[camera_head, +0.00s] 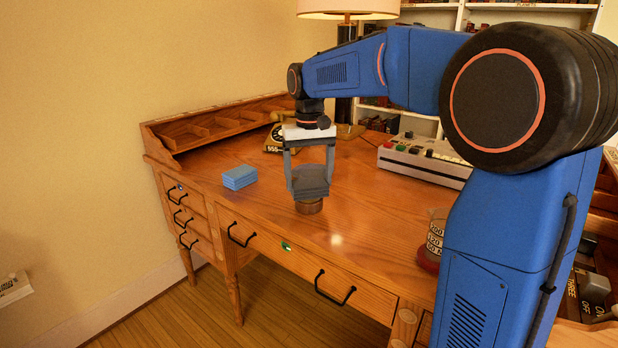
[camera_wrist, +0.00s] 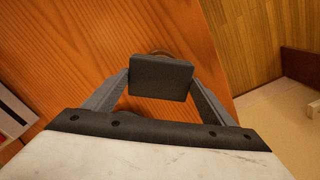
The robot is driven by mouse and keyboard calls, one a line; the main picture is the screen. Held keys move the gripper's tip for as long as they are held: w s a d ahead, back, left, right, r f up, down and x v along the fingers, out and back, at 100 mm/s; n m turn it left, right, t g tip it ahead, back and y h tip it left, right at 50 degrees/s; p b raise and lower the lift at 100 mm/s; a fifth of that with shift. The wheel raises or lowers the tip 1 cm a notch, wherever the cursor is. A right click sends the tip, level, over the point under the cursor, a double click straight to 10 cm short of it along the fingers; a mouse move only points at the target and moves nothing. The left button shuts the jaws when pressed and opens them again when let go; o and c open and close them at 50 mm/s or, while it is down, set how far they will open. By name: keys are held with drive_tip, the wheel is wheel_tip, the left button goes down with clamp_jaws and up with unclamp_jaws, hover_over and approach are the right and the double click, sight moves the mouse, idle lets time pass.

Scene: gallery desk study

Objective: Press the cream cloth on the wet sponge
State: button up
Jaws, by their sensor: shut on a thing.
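My gripper (camera_head: 310,181) is over the front middle of the desk, pointing down. Its fingers are shut on a dark grey block (camera_wrist: 160,77), which spans the gap between them in the wrist view. A round brown thing (camera_head: 309,207) shows directly under the block, close to the desktop; I cannot tell whether it is joined to the block. In the wrist view only its edge (camera_wrist: 158,52) shows. A light blue block (camera_head: 239,177), which looks like the sponge, lies on the desk left of my gripper. I cannot make out a cream cloth.
The wooden desk (camera_head: 359,190) has a low pigeonhole rack (camera_head: 205,123) at the back left. A grey box with coloured buttons (camera_head: 424,159) stands to the right. A cup with numbers (camera_head: 436,235) is partly hidden by my arm. The desktop around the blue block is clear.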

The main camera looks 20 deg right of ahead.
drive_tip(key=shift+r, duration=0.1)
drive_tip(key=shift+r, duration=3.45)
